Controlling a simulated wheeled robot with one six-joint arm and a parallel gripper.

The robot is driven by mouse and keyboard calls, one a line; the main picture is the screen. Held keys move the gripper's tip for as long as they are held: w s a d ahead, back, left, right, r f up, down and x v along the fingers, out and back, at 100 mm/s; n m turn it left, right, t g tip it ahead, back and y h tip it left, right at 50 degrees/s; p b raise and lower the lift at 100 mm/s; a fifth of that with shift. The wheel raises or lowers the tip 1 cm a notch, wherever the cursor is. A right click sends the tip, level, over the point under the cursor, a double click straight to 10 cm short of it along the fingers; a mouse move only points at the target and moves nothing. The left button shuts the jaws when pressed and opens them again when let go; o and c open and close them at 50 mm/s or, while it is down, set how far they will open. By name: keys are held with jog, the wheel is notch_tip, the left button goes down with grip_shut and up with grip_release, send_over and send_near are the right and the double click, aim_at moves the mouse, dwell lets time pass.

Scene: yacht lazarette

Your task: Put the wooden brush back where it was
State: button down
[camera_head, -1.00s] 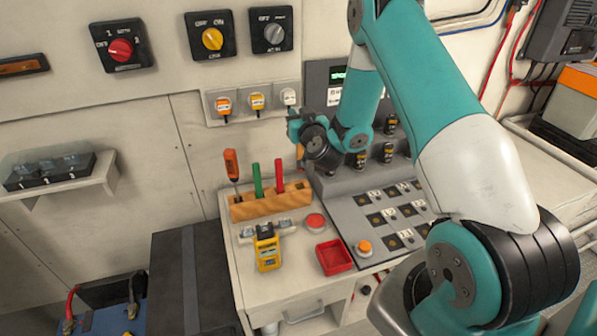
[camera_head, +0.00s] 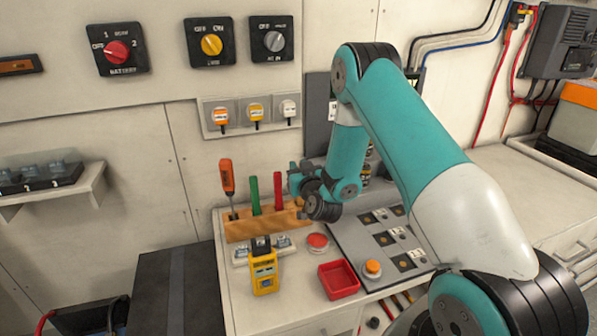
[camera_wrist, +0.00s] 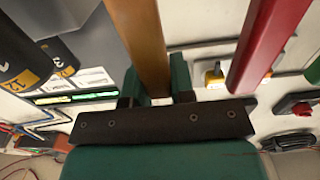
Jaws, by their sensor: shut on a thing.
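My gripper (camera_wrist: 157,88) is shut on the wooden brush (camera_wrist: 145,40), whose brown handle runs between the two fingers in the wrist view. In the head view my gripper (camera_head: 297,180) is low, beside the red handle and close over the right end of the wooden rack (camera_head: 240,232). The brush cannot be made out in the head view, and its lower end is not visible. Whether it touches the rack cannot be told.
The rack holds an orange screwdriver (camera_head: 227,178), a green handle (camera_head: 255,195) and a red handle (camera_head: 278,190). The red handle (camera_wrist: 270,45) is close beside the brush in the wrist view. In front are a yellow meter (camera_head: 264,272), a red tray (camera_head: 338,280) and buttons.

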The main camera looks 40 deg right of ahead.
jog(key=c, duration=1)
grip_release()
jog(key=shift+s+a+f+b, duration=0.1)
jog(key=shift+s+b, duration=0.15)
jog(key=shift+b, duration=0.1)
jog(key=b+v, duration=0.6)
jog(key=v, duration=0.5)
jog(key=s+a+r+n+g+y, duration=0.1)
jog(key=a+g+y, duration=0.1)
jog(key=a, duration=0.4)
jog(key=s+a+r+n+g+y, duration=0.2)
jog(key=a+g+y, duration=0.1)
jog(key=a, duration=0.3)
jog(key=s+a+r+n+g+y, duration=0.1)
jog(key=a+g+y, duration=0.2)
jog(key=a, duration=0.4)
jog(key=shift+s+r+n+y, duration=0.25)
jog(key=shift+n+y, duration=0.15)
jog(key=shift+y, duration=0.4)
jog(key=s+a+r+n+g, duration=0.1)
jog(key=s+g, duration=0.2)
jog(key=s, duration=0.4)
jog(key=s+a+r+n+g, duration=0.2)
jog(key=s+g, duration=0.1)
jog(key=s, duration=0.3)
jog(key=s+a+r+n+g, duration=0.2)
jog(key=s+g, duration=0.1)
jog(key=s, duration=0.4)
jog(key=shift+s+r, duration=0.15)
jog(key=shift+s, duration=0.2)
